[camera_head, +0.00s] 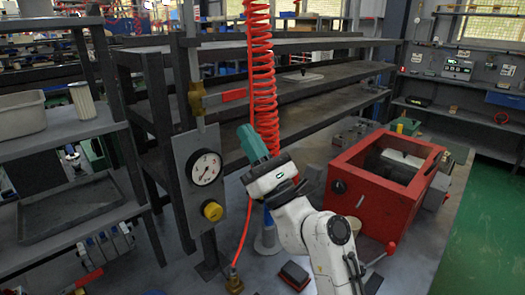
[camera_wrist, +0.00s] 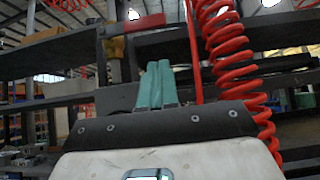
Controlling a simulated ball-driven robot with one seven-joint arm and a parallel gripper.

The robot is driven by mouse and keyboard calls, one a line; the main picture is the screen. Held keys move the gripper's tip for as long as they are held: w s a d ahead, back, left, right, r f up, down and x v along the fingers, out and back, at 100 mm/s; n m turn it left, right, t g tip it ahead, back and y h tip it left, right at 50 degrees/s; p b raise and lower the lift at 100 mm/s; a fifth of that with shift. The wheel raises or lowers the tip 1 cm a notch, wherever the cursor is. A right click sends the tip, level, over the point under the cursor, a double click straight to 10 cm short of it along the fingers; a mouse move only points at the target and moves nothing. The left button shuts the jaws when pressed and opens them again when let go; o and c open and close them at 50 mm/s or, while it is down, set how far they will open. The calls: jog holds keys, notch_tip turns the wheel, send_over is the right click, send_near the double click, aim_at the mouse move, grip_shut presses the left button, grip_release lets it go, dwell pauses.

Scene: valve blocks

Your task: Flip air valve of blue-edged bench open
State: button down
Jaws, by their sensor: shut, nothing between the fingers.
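A brass valve (camera_head: 197,100) sits on a vertical pipe above a gauge panel. Its red lever (camera_head: 233,95) points right, across the pipe. In the wrist view the lever (camera_wrist: 145,23) is at the top, with the yellowish valve body (camera_wrist: 113,46) left of it. My gripper (camera_head: 246,132) has teal fingers, shut and empty, below and slightly right of the lever in the head view. The fingertips also show in the wrist view (camera_wrist: 157,68), below the lever and apart from it in the picture. I cannot make out a blue edge on the bench.
A red coiled hose (camera_head: 262,70) hangs close to the lever's right end. A panel with a gauge (camera_head: 205,167) and yellow knob (camera_head: 212,211) stands left of my gripper. A red open box (camera_head: 375,205) is at right. Dark shelves (camera_head: 300,85) lie behind.

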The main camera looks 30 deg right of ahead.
jog(key=shift+w+a+r+p, duration=0.1)
jog(key=shift+r+p, duration=0.6)
jog(key=shift+r, duration=0.45)
jog(key=shift+w+r+p, duration=0.1)
jog(key=shift+r+p, duration=0.55)
jog(key=shift+r, duration=0.45)
jog(key=shift+w+d+r+n+g+y+b, duration=0.1)
jog(key=shift+r+n+g+y+b, duration=0.15)
jog(key=shift+n+y, duration=0.45)
jog(key=shift+d+r+n+g+y+b, duration=0.1)
jog(key=shift+n+g+y, duration=0.15)
jog(key=shift+n+y, duration=0.45)
jog(key=shift+d+r+n+g+y+b, duration=0.15)
jog(key=shift+r+n+g+y+b, duration=0.2)
jog(key=shift+n+g+y, duration=0.7)
jog(key=shift+d+r+n+g+y+b, duration=0.15)
jog(key=shift+r+n+g+y+b, duration=0.15)
jog(key=shift+n+y, duration=0.8)
notch_tip(320, 180, up, 9)
jog(key=n+g+y+p, duration=0.2)
jog(key=n+g+p, duration=0.3)
jog(key=n+g, duration=1.1)
send_over(243, 94)
jog(key=s+a, duration=0.2)
jog(key=n+t, duration=0.3)
jog(key=shift+s+a+n+g+h+p, duration=0.45)
jog(key=shift+a+n+h+p, duration=0.1)
jog(key=shift+a+h+p, duration=0.25)
jog(key=shift+d, duration=0.1)
